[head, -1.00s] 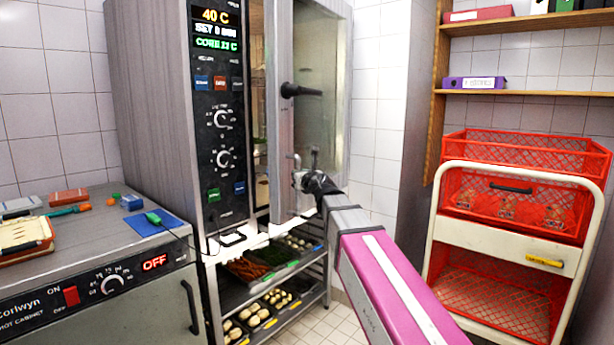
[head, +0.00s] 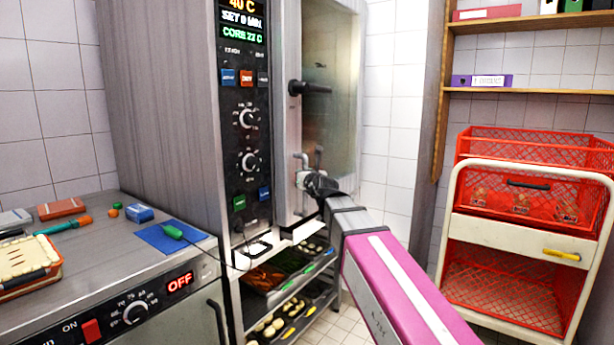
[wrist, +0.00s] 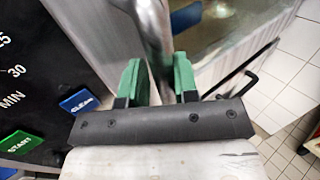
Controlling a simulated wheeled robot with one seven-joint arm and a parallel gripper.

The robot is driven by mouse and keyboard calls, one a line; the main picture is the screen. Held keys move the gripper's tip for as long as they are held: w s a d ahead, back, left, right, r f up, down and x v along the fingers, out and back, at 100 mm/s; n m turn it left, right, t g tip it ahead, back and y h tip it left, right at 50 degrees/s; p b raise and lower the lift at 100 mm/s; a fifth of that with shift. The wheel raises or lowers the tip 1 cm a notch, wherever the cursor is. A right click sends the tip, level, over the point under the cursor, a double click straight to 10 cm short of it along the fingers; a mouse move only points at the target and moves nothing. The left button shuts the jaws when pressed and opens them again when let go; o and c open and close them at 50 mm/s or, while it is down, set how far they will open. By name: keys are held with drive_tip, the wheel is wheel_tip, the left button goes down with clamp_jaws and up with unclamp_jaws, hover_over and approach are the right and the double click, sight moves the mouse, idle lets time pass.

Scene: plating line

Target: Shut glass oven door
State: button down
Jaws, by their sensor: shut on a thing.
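The glass oven door (head: 334,100) is on the tall steel oven (head: 165,90), in the middle of the head view. It lies close beside the control panel (head: 245,130), and no oven interior shows between them. I cannot tell whether it is fully shut. My gripper (head: 310,180) is at the door's lower left. In the wrist view its green fingers (wrist: 158,80) are shut on a grey metal bar handle (wrist: 154,30), one finger on each side. The handle's lower end is hidden.
A rack with food trays (head: 290,265) stands beneath the oven. A hot cabinet (head: 130,270) with tools on top is at the left. A cream trolley (head: 520,235) with red crates (head: 535,145) stands at the right. Some tiled floor (head: 345,305) is free between.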

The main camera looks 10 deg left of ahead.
drive_tip(key=shift+w+a, duration=0.2)
drive_tip(key=shift+a, duration=0.4)
drive_tip(key=c, duration=1)
unclamp_jaws()
drive_tip(key=shift+s+a, duration=0.1)
drive_tip(key=shift+a, duration=0.1)
drive_tip(key=shift+s, duration=0.1)
drive_tip(key=v, duration=1.1)
drive_tip(key=shift+d, duration=0.2)
